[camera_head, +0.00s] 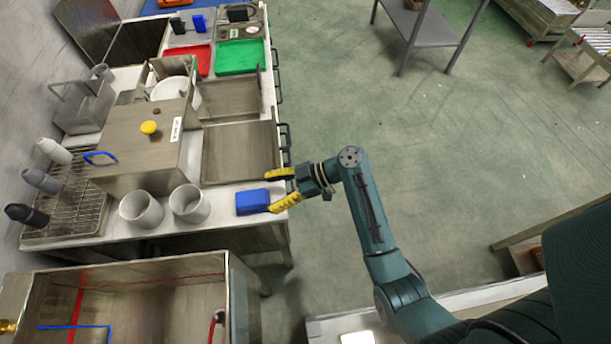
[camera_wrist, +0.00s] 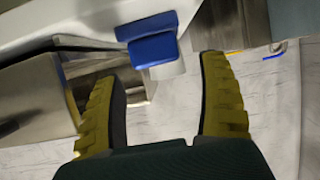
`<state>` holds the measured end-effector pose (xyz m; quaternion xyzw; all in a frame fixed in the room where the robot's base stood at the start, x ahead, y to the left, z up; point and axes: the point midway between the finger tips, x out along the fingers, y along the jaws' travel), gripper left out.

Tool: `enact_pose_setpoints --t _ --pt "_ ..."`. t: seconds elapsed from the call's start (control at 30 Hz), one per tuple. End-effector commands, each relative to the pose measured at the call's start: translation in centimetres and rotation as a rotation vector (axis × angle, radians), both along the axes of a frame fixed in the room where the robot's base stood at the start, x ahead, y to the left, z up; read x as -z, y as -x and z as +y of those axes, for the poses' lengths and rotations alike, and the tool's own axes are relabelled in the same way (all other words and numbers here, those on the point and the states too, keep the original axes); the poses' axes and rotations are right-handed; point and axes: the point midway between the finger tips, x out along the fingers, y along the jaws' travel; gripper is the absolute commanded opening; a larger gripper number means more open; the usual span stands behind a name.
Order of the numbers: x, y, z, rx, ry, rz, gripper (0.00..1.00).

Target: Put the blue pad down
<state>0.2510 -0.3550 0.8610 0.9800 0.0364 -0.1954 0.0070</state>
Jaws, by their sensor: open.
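The blue pad (camera_head: 252,202) is a small block lying on the white counter, close to its right edge in the head view. In the wrist view the blue pad (camera_wrist: 153,51) shows just beyond my fingertips, at the counter's edge. My gripper (camera_head: 270,191) has yellow fingers spread wide, at the pad's right side. In the wrist view my gripper (camera_wrist: 160,70) is open, with a clear gap between the fingers and nothing held. I cannot tell whether the lower finger in the head view touches the pad.
Two white cups (camera_head: 165,205) stand left of the pad. A steel sink (camera_head: 150,300) is in front.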

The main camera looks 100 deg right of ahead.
Motion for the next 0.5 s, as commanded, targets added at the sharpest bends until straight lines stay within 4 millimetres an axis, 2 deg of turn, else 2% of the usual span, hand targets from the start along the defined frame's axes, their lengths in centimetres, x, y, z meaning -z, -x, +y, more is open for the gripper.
enact_pose_setpoints --t 0.1,0.3,0.5 --pt "-1.5 3.2 -0.4 0.007 0.002 -0.001 0.76" --pt "-3.3 7.6 -0.6 0.004 0.002 0.000 0.76" --pt "-4.0 9.5 -0.7 0.000 0.000 0.000 0.76"
